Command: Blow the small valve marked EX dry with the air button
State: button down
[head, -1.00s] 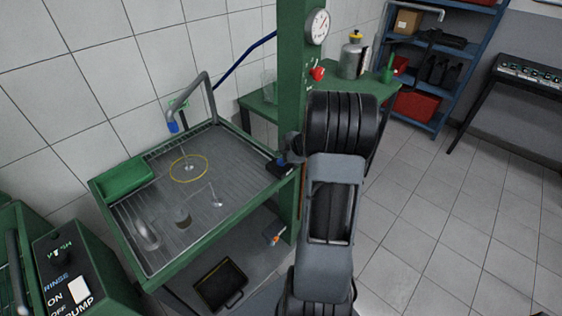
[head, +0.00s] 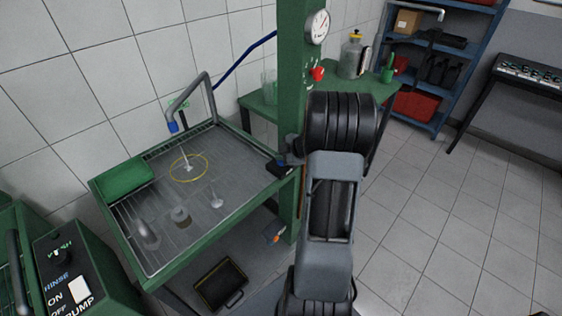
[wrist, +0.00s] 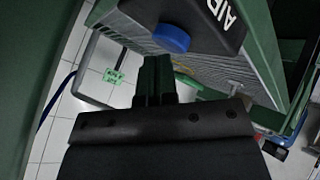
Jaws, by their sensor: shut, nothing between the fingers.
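The blue air button (wrist: 171,38) sits on a dark box lettered AIR (wrist: 212,18) in the wrist view. My gripper (wrist: 157,62) is shut and empty, its fingertips close below the button; I cannot tell whether they touch it. In the head view the AIR box (head: 280,168) is at the right edge of the wash tray, and my gripper is hidden behind my arm. A small pale valve (head: 189,167) stands inside the yellow ring, under the blue-tipped nozzle (head: 173,127). Its marking is too small to read. A pale streak runs between nozzle and valve.
The grated wash tray (head: 240,208) also holds another small valve (head: 216,202) and a few blurred parts. A green box (head: 122,178) is on its left side. The green post (head: 290,100) with a gauge (head: 316,27) rises close beside my arm. Open floor lies right.

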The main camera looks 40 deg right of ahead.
aim_at(281, 162)
jog(key=shift+f, duration=0.4)
jog(key=shift+r, duration=0.2)
dwell(0.5)
jog(key=shift+r+p, duration=0.85)
jog(key=shift+p, duration=0.35)
notch_tip(281, 162, up, 5)
jog(key=p, duration=0.6)
dwell(4.0)
